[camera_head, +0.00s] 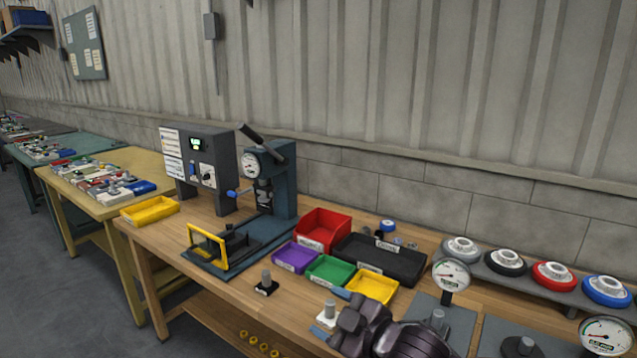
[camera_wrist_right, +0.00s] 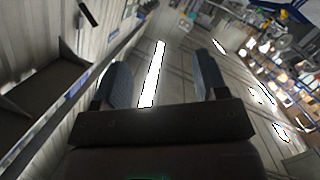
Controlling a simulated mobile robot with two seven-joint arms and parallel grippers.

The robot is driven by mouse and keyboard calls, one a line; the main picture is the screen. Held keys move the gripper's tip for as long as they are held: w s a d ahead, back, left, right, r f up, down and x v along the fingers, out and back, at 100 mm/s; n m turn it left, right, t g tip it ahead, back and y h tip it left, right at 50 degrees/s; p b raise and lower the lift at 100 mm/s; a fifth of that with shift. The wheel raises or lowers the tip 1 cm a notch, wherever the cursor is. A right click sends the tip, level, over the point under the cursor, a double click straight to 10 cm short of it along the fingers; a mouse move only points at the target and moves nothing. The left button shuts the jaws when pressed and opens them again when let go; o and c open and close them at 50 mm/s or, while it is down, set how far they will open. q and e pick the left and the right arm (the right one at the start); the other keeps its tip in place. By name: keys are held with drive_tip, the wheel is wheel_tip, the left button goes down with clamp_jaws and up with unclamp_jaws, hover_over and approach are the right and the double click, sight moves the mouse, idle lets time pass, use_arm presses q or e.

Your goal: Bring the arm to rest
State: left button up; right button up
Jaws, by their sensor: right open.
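My right gripper (camera_head: 333,312) comes in at the bottom of the head view, over the front of the wooden bench (camera_head: 220,258). It is open. In the right wrist view, its two blue fingers stand apart with nothing between them (camera_wrist_right: 162,82), and the wall and ceiling lights show beyond. In the head view a small white block with a grey peg (camera_head: 327,311) appears between the fingertips, but the wrist view shows no held part. My left gripper is not in view.
A press with a dial (camera_head: 283,180) and a control box (camera_head: 200,170) stand at the back. Red (camera_head: 323,228), purple, green and yellow bins lie mid-bench beside a black tray (camera_head: 385,262). Gauges (camera_head: 451,275) and coloured round parts are at right. A black-based peg (camera_head: 266,283) stands in front.

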drive_tip(key=s+d+f+m+t+h, duration=0.25)
drive_tip(key=d+f+m+h, duration=0.2)
drive_tip(key=d+f, duration=0.3)
drive_tip(key=s+d+f+m+t+h, duration=0.1)
drive_tip(key=s+d+f+m+h, duration=0.2)
drive_tip(key=d+f+m, duration=0.45)
drive_tip(key=s+d+f+m+g+h, duration=0.1)
drive_tip(key=s+d+f+h, duration=0.1)
drive_tip(key=s+d+f, duration=0.3)
drive_tip(key=s+d+f+m+g+h, duration=0.1)
drive_tip(key=s+d+f, duration=0.4)
drive_tip(key=s, duration=0.8)
wheel_tip(320, 180, down, 3)
drive_tip(key=shift+d+r+m+g+h, duration=0.15)
drive_tip(key=shift+m+g+h, duration=0.3)
drive_tip(key=shift+g, duration=0.3)
